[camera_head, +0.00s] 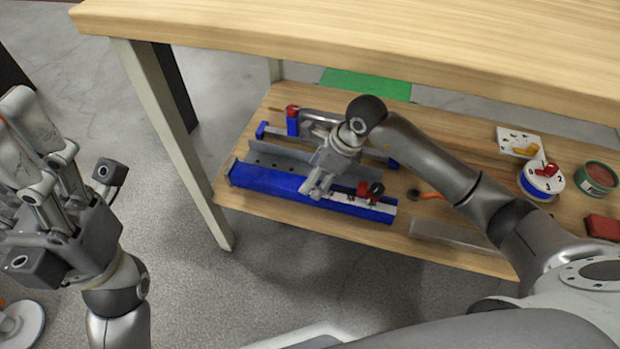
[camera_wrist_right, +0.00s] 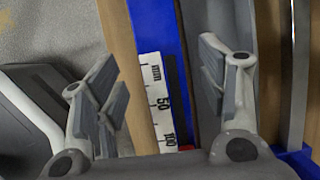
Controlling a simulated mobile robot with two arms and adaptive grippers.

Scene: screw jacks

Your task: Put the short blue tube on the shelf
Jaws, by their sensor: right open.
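A blue tube (camera_head: 262,181) lies on the wooden lower shelf (camera_head: 225,190) under the table, near its front edge. A white millimetre scale shows along its right part. In the right wrist view the blue tube (camera_wrist_right: 158,22) runs between the spread fingers, with the white scale (camera_wrist_right: 158,95) beside it. I cannot tell whether the fingers touch it. My right gripper (camera_head: 312,187) is open over the tube's middle and hides part of it. My left gripper (camera_head: 48,145) is raised at the far left, apart from the shelf, and looks open and empty.
Grey rails (camera_head: 270,155) and a small red-and-blue block (camera_head: 292,121) lie behind the tube. A red clamp (camera_head: 364,190) sits near its right end. Round tins (camera_head: 541,179) stand at the right. The table top (camera_head: 350,35) overhangs the shelf; a table leg (camera_head: 170,140) stands left.

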